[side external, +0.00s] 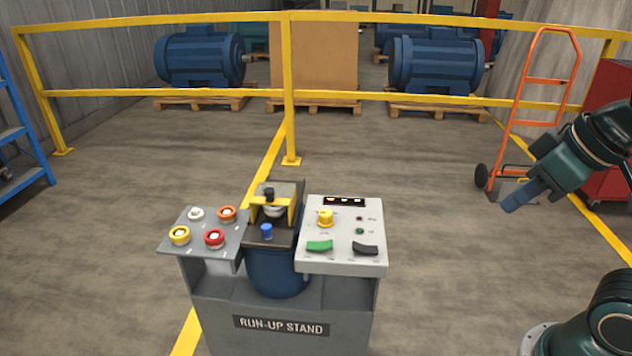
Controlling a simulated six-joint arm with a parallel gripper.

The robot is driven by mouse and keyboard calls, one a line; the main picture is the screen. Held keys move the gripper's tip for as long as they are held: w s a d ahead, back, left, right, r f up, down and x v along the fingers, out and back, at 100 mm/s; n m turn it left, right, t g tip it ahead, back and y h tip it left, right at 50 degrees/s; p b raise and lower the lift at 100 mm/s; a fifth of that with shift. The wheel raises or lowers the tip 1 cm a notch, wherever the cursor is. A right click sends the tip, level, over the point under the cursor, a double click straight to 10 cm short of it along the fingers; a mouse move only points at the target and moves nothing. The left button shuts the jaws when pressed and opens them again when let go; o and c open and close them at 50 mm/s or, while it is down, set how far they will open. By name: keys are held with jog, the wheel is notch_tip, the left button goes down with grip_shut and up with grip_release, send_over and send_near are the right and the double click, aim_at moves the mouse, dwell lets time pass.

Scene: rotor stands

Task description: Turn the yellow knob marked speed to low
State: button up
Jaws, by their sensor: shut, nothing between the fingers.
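The yellow knob (325,218) stands on the upper left of the light grey control panel (376,258) of the run-up stand. Its marking is too small to read, and I cannot tell which setting it points to. My gripper (512,205) is shut and empty. It is in the air at the right of the picture, well apart from the panel and touching nothing.
The panel also has a green switch (320,246), a black switch (366,249) and two small lights. A left plate (196,230) carries several round buttons. A clamp-like yellow bracket (272,205) stands between them. An orange hand truck (545,80) is behind my gripper. Yellow railings cross the back.

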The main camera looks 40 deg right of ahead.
jog(key=o, duration=0.7)
jog(key=shift+w+r, duration=0.1)
jog(key=shift+w, duration=0.05)
jog(key=o, duration=0.3)
jog(key=shift+w+r, duration=0.15)
jog(key=shift+w, duration=0.1)
jog(key=w+r+n+g, duration=0.2)
jog(key=w+r+n, duration=0.15)
jog(key=w, duration=0.65)
jog(key=n+g, duration=0.4)
jog(key=n, duration=0.2)
send_over(325, 212)
notch_tip(325, 212, down, 14)
jog(key=shift+r, duration=0.1)
notch_tip(325, 212, down, 14)
jog(key=shift+r, duration=0.1)
